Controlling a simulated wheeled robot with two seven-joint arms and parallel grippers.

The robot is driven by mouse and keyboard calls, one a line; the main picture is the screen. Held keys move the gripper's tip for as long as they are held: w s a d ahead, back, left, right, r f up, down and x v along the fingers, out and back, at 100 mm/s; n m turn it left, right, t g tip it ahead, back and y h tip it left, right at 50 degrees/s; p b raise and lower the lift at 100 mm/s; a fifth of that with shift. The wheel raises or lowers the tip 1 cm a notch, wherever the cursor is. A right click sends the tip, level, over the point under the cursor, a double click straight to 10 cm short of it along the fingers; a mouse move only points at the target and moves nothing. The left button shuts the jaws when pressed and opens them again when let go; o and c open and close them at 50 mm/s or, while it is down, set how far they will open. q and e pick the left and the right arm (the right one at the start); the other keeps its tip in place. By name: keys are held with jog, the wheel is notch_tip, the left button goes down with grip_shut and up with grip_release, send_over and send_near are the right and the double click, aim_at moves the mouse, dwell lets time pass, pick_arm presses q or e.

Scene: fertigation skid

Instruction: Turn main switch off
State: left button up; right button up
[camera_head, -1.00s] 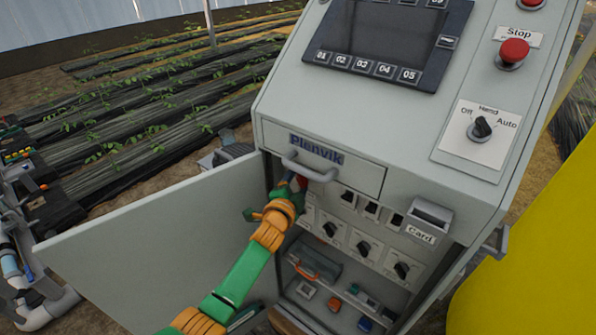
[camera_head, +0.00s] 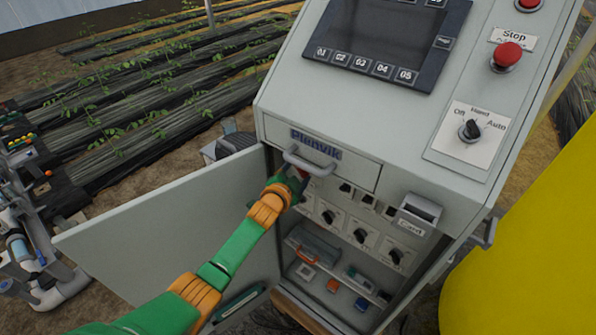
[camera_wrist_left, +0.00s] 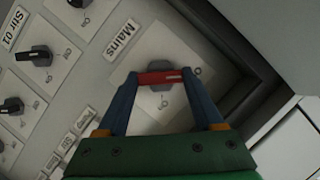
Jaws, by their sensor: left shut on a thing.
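The main switch is a red handle (camera_wrist_left: 160,77) on a pale plate labelled "Mains" (camera_wrist_left: 120,40) in the left wrist view. My left gripper (camera_wrist_left: 160,78) is shut on this handle, one blue finger at each end. The handle lies crosswise in that view, its white line towards the right finger, with a small round mark just beyond it. In the head view my left gripper (camera_head: 296,178) reaches into the open cabinet under the drawer handle. Only a bit of red (camera_head: 302,173) shows there. My right gripper is not in view.
The cabinet door (camera_head: 160,225) stands open to the left of my arm. A drawer handle (camera_head: 309,166) juts out just above the gripper. Black rotary switches (camera_head: 360,236) sit to the right, above a shelf with small items. A yellow tank (camera_head: 530,240) stands at right.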

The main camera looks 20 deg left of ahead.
pick_arm(q)
jog(key=o, duration=1.4)
jog(key=shift+c, duration=0.2)
jog(key=shift+s+r, duration=0.15)
jog(key=shift+s, duration=0.15)
jog(key=p+v, duration=0.1)
jog(key=v, duration=0.5)
jog(key=shift+s+p, duration=0.15)
jog(key=shift+p, duration=0.2)
